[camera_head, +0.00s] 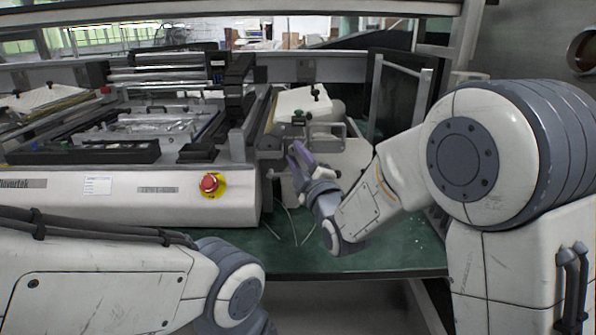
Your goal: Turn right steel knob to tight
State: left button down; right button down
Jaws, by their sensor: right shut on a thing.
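My right gripper (297,156) reaches in from the right to the side of the machine's bracket. Its purple fingers are closed at the steel knob, which is mostly hidden behind the fingers and too small to make out. A metal bracket with a handle (328,130) sits just above and beside the fingertips. My left arm comes in at the lower left, and its gripper is out of the picture.
The large machine (130,199) fills the left, with a red emergency button (209,183) on its front. A green table (370,257) lies below my right gripper, with thin cables on it. A dark-panelled frame (396,95) stands behind my right arm.

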dwell(0.3)
jog(key=c, duration=0.6)
grip_release()
jog(key=shift+s, duration=0.1)
jog(key=shift+b+v, duration=3.15)
jog(key=shift+v, duration=2)
jog(key=shift+f, duration=0.15)
jog(key=shift+c, duration=0.2)
